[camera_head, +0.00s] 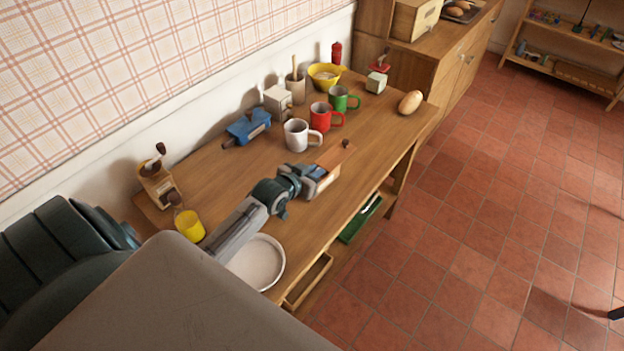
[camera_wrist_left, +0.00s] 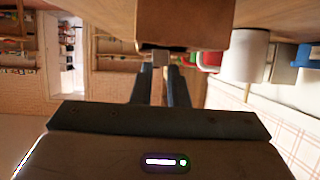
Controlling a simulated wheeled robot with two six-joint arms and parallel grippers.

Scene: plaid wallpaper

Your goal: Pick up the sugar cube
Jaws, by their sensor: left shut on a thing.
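My left gripper (camera_head: 326,170) reaches over the wooden table from the left, in front of the white mug. The cube is not clearly seen in the head view. My right gripper is not in view.
A white mug (camera_head: 296,136), red mug (camera_head: 320,117) and green mug (camera_head: 339,99) stand behind the gripper. A blue object (camera_head: 248,126) is at the back. A yellow cup (camera_head: 189,226) and white dish (camera_head: 258,264) are at the near left. A bread roll (camera_head: 410,102) lies at right.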

